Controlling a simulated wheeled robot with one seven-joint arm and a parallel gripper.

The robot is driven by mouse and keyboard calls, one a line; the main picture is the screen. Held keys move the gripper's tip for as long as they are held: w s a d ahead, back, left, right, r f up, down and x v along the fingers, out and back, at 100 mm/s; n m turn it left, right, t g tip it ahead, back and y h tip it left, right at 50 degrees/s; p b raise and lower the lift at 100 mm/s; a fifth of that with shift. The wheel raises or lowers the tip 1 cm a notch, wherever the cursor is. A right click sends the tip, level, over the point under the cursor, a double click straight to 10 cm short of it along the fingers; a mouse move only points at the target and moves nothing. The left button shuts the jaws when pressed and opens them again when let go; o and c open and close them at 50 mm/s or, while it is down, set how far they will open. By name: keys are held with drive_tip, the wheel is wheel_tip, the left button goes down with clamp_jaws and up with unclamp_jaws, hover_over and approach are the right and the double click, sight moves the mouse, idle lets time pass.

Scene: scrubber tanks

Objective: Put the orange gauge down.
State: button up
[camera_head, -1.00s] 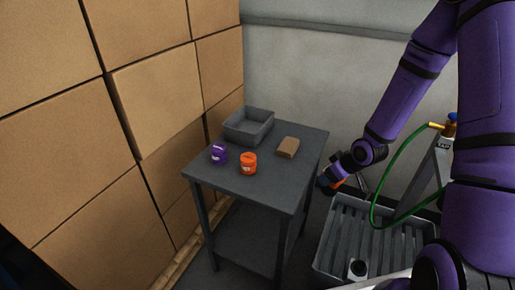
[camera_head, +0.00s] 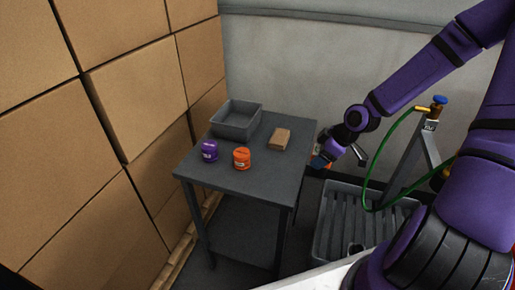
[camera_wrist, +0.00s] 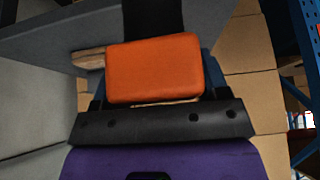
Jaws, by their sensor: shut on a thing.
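The orange gauge (camera_wrist: 155,68) fills the middle of the wrist view as a rounded orange block. My gripper (camera_wrist: 155,98) is shut on it. In the head view my gripper (camera_head: 325,158) is just off the right edge of the grey table (camera_head: 228,183), near the tabletop's height. Only a small orange bit of the gauge (camera_head: 317,164) shows there, the rest hidden by my wrist.
On the table are a grey open bin (camera_head: 236,133), a purple canister (camera_head: 209,151), an orange canister (camera_head: 242,158) and a brown block (camera_head: 280,139). The tabletop's front right is bare. A slatted grey crate (camera_head: 345,225) and a green hose (camera_head: 388,150) are at right. Stacked boxes (camera_head: 130,110) stand left.

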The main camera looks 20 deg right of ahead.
drive_tip(key=shift+w+a+f, duration=0.85)
drive_tip(key=shift+w+a, duration=0.45)
drive_tip(key=shift+a, duration=0.95)
drive_tip(key=shift+w+a+f, duration=0.8)
drive_tip(key=shift+w+a, duration=0.5)
drive_tip(key=shift+a, duration=0.95)
drive_tip(key=shift+w+a+f, duration=0.85)
drive_tip(key=shift+w+a, duration=0.45)
drive_tip(key=shift+a, duration=0.95)
drive_tip(key=o, duration=1)
drive_tip(key=shift+f, duration=0.1)
